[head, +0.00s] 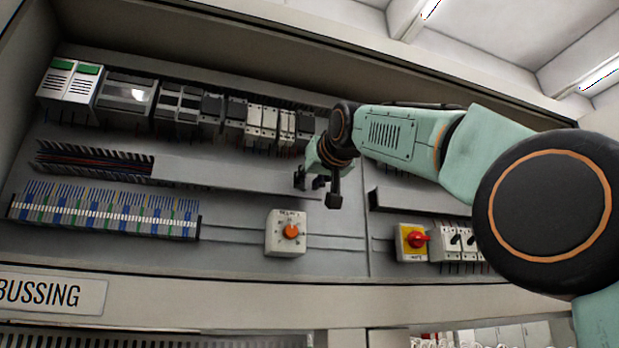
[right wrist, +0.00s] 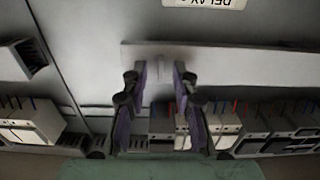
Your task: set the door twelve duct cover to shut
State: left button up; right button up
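The duct cover (head: 225,174) is a long plain grey strip on the wiring duct in the cabinet. Left of it, the duct (head: 95,160) is uncovered, with slotted fingers and coloured wires showing. My right gripper (head: 318,186) is at the cover's right part. In the right wrist view, the cover (right wrist: 240,62) runs across the picture and carries a small upright tab (right wrist: 159,69). The right gripper's fingers (right wrist: 161,75) stand apart on either side of this tab; I cannot tell whether they touch it. My left gripper is not in view.
A box with an orange knob (head: 290,232) sits below the duct. A red and yellow switch (head: 415,240) is at lower right. Terminal blocks (head: 105,213) lie below the open duct, and a row of modules (head: 180,103) runs above. A BUSSING label (head: 40,292) is at lower left.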

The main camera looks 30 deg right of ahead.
jog(key=shift+s, duration=0.15)
jog(key=shift+c, duration=0.7)
jog(key=shift+w+f, duration=0.25)
jog(key=shift+w, duration=0.4)
jog(key=c, duration=0.4)
jog(key=shift+s, duration=0.1)
grip_shut()
jog(key=shift+r, duration=0.15)
